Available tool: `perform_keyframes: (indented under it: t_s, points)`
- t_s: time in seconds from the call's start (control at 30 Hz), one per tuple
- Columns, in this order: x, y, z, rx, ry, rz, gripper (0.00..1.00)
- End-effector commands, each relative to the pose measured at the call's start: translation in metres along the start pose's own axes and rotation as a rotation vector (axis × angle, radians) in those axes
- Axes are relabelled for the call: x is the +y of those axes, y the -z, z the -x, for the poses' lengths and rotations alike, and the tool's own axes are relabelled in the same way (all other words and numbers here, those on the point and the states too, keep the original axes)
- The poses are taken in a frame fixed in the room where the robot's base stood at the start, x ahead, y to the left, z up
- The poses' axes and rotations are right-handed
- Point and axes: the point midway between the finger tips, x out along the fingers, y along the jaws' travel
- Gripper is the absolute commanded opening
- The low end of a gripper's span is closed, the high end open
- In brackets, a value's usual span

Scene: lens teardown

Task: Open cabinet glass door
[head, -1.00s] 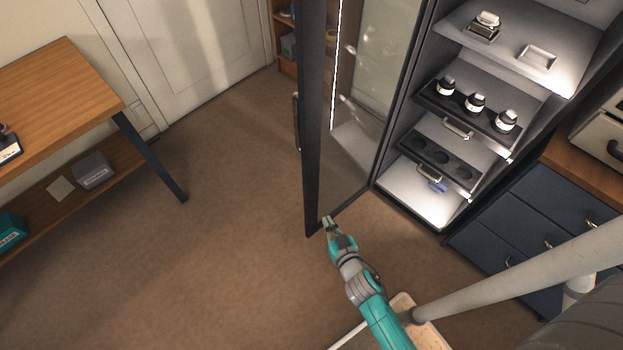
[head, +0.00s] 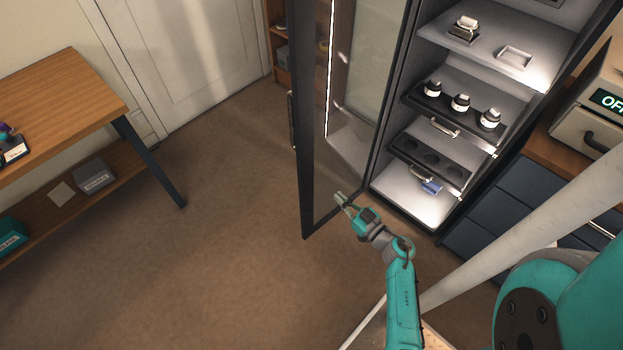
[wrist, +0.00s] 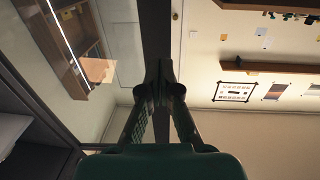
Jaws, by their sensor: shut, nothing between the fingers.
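The cabinet (head: 460,215) stands at the upper right with its glass door (head: 308,160) swung wide open. The door's dark frame faces me, and its handle (head: 292,120) is on the far left side of the frame. My gripper (head: 340,199) is shut and empty, on the inner side of the door, close to the lower part of the glass. In the wrist view my closed fingers (wrist: 159,85) point up at the door's dark frame edge (wrist: 156,35). I cannot tell whether they touch it.
Inside the cabinet are several lit shelves and a drawer with dark-capped jars (head: 461,102). Blue drawers (head: 515,205) stand to its right. A wooden table (head: 70,105) is at the left. Open brown floor lies between table and door.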

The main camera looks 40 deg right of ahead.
Motion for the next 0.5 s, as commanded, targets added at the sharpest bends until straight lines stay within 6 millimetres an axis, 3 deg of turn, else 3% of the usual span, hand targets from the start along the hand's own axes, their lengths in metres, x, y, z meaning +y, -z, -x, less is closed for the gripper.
perform_keyframes:
  t_s: [0.17, 0.5]
  points:
    - [0.0, 0.0, -0.013, -0.001, 0.004, 0.0, 0.0]
    - [-0.001, 0.001, -0.073, 0.001, 0.006, 0.002, 0.0]
